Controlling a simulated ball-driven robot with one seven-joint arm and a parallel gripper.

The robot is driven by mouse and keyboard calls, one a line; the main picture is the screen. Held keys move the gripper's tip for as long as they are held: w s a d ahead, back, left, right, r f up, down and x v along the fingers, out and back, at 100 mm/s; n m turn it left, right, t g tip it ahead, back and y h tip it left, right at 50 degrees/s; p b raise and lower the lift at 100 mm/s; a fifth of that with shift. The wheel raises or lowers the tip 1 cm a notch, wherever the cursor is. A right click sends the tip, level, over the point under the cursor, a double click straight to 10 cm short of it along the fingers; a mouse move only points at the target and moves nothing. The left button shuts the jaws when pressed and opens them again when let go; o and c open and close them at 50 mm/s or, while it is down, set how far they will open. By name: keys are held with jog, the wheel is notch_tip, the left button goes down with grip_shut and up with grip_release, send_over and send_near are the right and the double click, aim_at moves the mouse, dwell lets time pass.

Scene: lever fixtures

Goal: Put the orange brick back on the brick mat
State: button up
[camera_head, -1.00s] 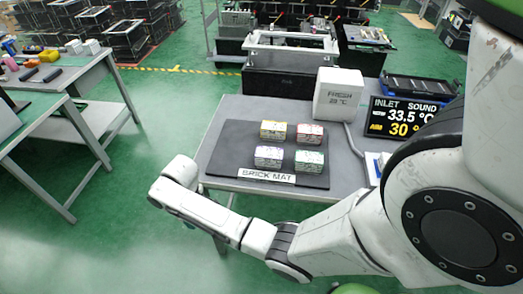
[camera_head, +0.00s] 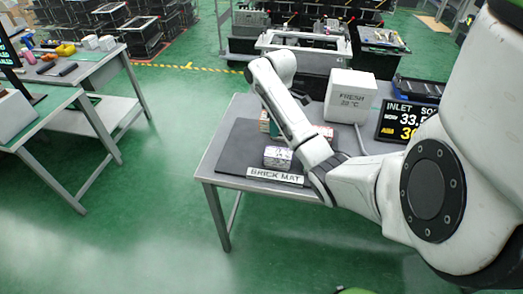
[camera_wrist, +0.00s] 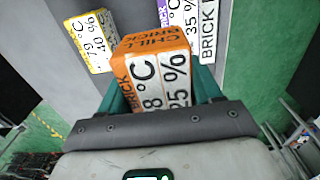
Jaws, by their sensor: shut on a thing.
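My gripper (camera_wrist: 160,82) is shut on the orange brick (camera_wrist: 150,58), which has white labelled faces, between its teal fingers in the wrist view. The brick is over the dark brick mat (camera_wrist: 140,13); the gap beneath it cannot be told. In the head view, the mat (camera_head: 229,160) lies on the grey table, and my arm hides much of it. A bit of teal finger and orange (camera_head: 265,122) shows left of my wrist.
A yellow brick (camera_wrist: 90,40) is left of the held brick, a purple one (camera_wrist: 172,14) beyond it to the right. A red brick (camera_head: 326,132) shows partly behind my arm. The white FRESH box (camera_head: 350,97) and a display (camera_head: 402,122) stand at the table's right.

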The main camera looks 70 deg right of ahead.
jog(key=b, duration=0.5)
send_near(241, 157)
jog(key=s+d+r, duration=0.1)
jog(key=s+r, duration=0.1)
jog(key=s, duration=0.2)
jog(key=w+f, duration=0.2)
jog(key=f, duration=0.1)
jog(key=shift+w+a+f+b, duration=0.35)
jog(key=shift+w+f, duration=0.05)
jog(key=shift+w+a+f, duration=0.15)
jog(key=shift+w+f, duration=0.2)
jog(key=shift+f, duration=0.1)
jog(key=shift+w+a+f, duration=0.1)
jog(key=shift+w+f, duration=0.1)
jog(key=shift+f, duration=1.65)
jog(key=shift+f, duration=0.1)
jog(key=o, duration=1.4)
